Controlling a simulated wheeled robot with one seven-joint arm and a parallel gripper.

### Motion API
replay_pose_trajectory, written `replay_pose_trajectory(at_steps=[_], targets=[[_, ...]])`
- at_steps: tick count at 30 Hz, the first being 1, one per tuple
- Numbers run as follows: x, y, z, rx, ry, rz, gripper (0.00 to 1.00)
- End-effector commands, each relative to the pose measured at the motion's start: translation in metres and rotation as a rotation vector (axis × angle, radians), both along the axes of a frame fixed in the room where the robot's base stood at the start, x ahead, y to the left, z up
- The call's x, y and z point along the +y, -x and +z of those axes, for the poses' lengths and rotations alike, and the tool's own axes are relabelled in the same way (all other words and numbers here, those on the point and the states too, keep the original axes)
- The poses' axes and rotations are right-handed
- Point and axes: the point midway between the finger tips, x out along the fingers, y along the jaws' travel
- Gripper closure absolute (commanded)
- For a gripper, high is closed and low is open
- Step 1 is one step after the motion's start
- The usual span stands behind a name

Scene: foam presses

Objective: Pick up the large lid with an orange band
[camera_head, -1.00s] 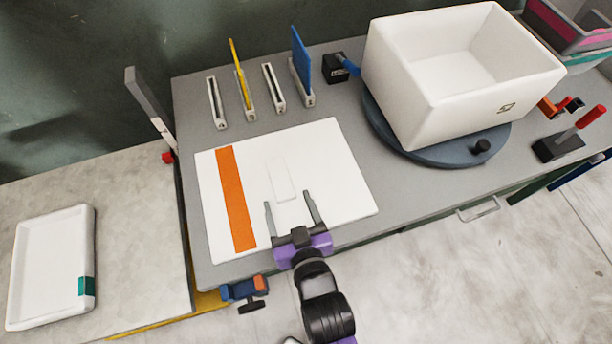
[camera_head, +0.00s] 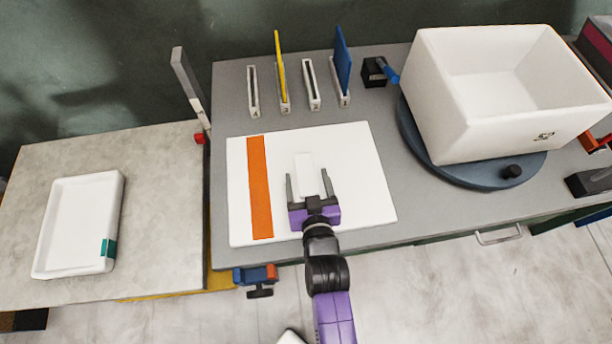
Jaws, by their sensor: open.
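The large white lid (camera_head: 360,165) with an orange band (camera_head: 259,187) lies flat on the grey bench. The band runs along its left part, and a raised white handle (camera_head: 303,164) stands near its middle. My gripper (camera_head: 309,180) is over the lid, right of the band, with its fingers pointing toward the back. The fingers are open and appear to be on either side of the handle's near end. I cannot tell how high they are above the lid or whether they touch the handle.
A large white foam box (camera_head: 470,110) stands on a dark round turntable (camera_head: 470,170) at the right. Slotted holders with a yellow panel (camera_head: 281,68) and a blue panel (camera_head: 342,62) line the back. A white tray (camera_head: 114,205) with a teal mark lies on the left table.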

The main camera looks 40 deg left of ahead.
Motion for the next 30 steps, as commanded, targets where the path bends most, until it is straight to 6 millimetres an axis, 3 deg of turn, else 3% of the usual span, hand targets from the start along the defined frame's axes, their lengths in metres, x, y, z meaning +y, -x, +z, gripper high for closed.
replay_pose_trajectory(at_steps=[3, 13, 23, 30], targets=[[0.0, 0.0, 0.0, 0.0, 0.0, 0.0, 0.33], [0.0, 0.0, 0.001, -0.001, -0.001, 0.0, 0.96], [0.0, 0.0, 0.005, -0.002, -0.002, 0.0, 0.96], [0.0, -0.001, 0.035, -0.003, -0.004, -0.001, 0.96]])
